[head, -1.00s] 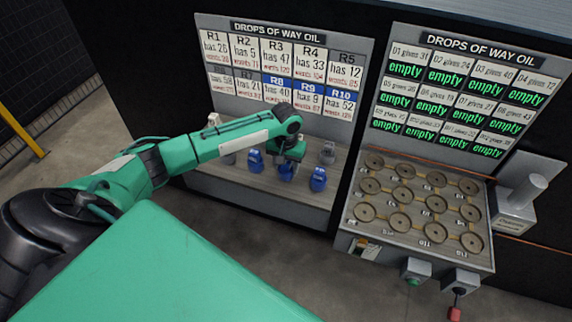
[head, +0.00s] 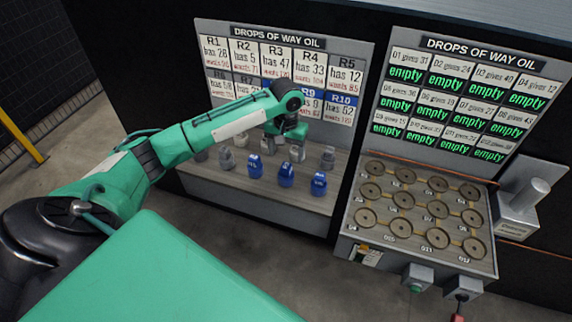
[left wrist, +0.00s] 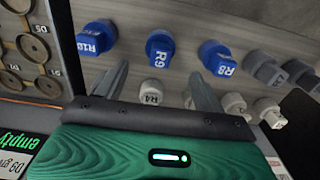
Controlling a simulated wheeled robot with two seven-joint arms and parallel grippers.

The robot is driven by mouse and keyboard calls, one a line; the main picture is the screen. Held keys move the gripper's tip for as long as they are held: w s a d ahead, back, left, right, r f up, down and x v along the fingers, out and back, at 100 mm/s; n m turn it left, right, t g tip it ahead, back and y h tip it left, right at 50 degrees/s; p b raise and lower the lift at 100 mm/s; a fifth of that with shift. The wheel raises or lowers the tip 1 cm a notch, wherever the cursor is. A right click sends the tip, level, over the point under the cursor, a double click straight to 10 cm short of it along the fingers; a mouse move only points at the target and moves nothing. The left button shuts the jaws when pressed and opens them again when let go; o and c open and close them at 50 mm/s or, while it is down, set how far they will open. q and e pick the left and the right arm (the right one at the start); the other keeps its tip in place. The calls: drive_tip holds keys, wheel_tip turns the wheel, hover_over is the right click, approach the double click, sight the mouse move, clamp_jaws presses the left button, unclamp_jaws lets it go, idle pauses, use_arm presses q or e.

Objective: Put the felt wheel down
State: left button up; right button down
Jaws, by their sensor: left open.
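My left gripper (head: 287,138) is open above the back of the wooden shelf (head: 228,181). In the left wrist view its two fingers (left wrist: 162,78) are spread and hold nothing. Three blue pieces stand in the shelf's front row: R8 (head: 254,167), R9 (head: 286,175) and R10 (head: 319,184). R9 also shows in the left wrist view (left wrist: 160,47), just past the fingertips and apart from them. A grey piece marked R4 (left wrist: 151,90) shows between the fingers, below them. I cannot make out which thing is the felt wheel. My right gripper is out of view.
Several grey pieces, one at the right (head: 328,157), stand behind and beside the blue ones. A rack (head: 352,238) with several round discs stands to the right. Boards with printed cards (head: 283,34) rise behind both. A grey post (head: 530,195) stands at far right.

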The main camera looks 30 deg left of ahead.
use_arm(q)
drive_tip(key=shift+r, duration=1.7)
